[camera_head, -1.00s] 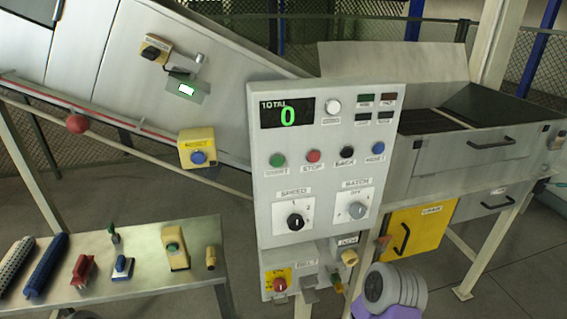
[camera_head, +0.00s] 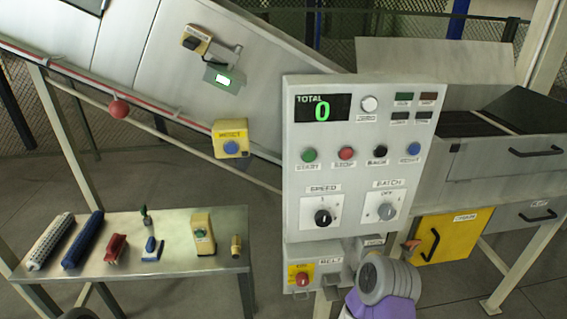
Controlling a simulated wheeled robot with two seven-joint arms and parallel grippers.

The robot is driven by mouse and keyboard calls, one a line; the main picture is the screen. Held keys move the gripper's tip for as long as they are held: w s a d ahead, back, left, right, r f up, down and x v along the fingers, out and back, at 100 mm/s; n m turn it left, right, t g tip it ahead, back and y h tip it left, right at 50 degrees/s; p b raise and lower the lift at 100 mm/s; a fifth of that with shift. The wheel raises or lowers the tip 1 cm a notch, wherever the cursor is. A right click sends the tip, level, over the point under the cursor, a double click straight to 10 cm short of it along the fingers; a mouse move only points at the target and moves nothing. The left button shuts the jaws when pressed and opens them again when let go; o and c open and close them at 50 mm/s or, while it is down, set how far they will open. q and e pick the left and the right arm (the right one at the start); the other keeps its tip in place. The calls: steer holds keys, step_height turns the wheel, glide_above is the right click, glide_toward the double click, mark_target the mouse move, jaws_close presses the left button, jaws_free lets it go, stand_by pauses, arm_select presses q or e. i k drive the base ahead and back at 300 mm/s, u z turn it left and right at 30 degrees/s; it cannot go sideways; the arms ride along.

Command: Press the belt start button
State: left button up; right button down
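A grey control panel (camera_head: 364,215) stands in the middle, with a display reading TOTAL 0. A row of buttons crosses it: a green button labelled START (camera_head: 309,155) at the left, then a red one, a black one and a blue one. Below the panel is a smaller box with a label that seems to read BELT (camera_head: 330,261) and a red knob on a yellow plate (camera_head: 302,279). My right arm, grey and purple, is in front of this box's right side and hides part of it. Neither gripper's fingers can be made out.
A metal bench (camera_head: 178,262) at the left holds brushes, small tools and a yellow box with a green button (camera_head: 202,233). A yellow box with a blue button (camera_head: 231,147) is on the sloping conveyor.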

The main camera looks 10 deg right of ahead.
mark_target(309, 156)
steer(key=u, duration=0.25)
steer(key=i, duration=0.25)
steer(key=z, duration=1.05)
